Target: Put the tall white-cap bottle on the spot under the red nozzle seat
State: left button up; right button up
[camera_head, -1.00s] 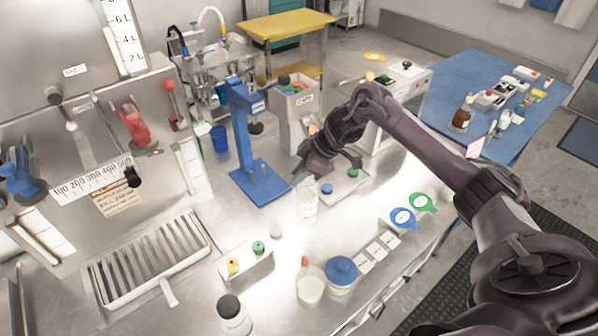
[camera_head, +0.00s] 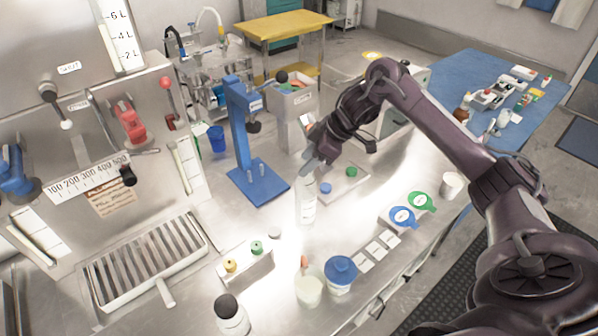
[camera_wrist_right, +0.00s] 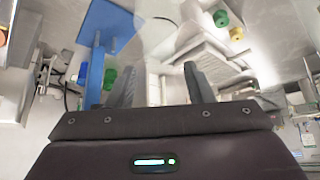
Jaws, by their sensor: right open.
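A tall pale bottle (camera_head: 306,205) stands upright on the steel counter, right of the blue stand; its top is hidden at my right gripper, so its cap colour is unclear. My right gripper (camera_head: 313,158) is at the bottle's upper end. In the right wrist view the gripper (camera_wrist_right: 150,85) has its fingers apart, with a pale, see-through shape (camera_wrist_right: 155,28) beyond them that seems to be the bottle. Contact cannot be told. The red nozzle seat (camera_head: 130,122) is on the steel panel at left, above the slatted drain tray (camera_head: 165,290). My left gripper is not in view.
The blue stand (camera_head: 262,186) is between the bottle and the panel. A black-capped bottle (camera_head: 232,318), a blue-lidded jar (camera_head: 340,275), a cup (camera_head: 308,290) and a small block with yellow and green knobs (camera_head: 247,268) are nearer the front. A white cup (camera_head: 452,185) is at right.

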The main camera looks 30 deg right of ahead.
jog(key=v, duration=0.6)
jog(key=shift+p, duration=0.4)
jog(key=shift+o, duration=0.4)
jog(key=shift+s+r, duration=0.1)
jog(key=shift+r, duration=0.15)
jog(key=w+a+f+n+t+y+b, duration=0.2)
jog(key=a+t+y, duration=0.45)
jog(key=a, duration=1.85)
jog(key=s+d+f+m+t+h, duration=0.35)
jog(key=d+m+h, duration=0.35)
jog(key=d, duration=0.3)
jog(key=s+d+f+m+t+h, duration=0.35)
jog(key=d+m+h, duration=0.35)
jog(key=d, duration=0.4)
jog(key=w+p, duration=0.1)
jog(key=w, duration=0.1)
jog(key=w+p, duration=0.1)
jog(key=w, duration=0.2)
jog(key=w+d+r+p, duration=0.1)
jog(key=w, duration=0.1)
jog(key=shift+w, duration=0.15)
jog(key=shift+w+f, duration=0.15)
jog(key=shift+w, duration=0.15)
jog(key=shift+s, duration=0.1)
grip_shut()
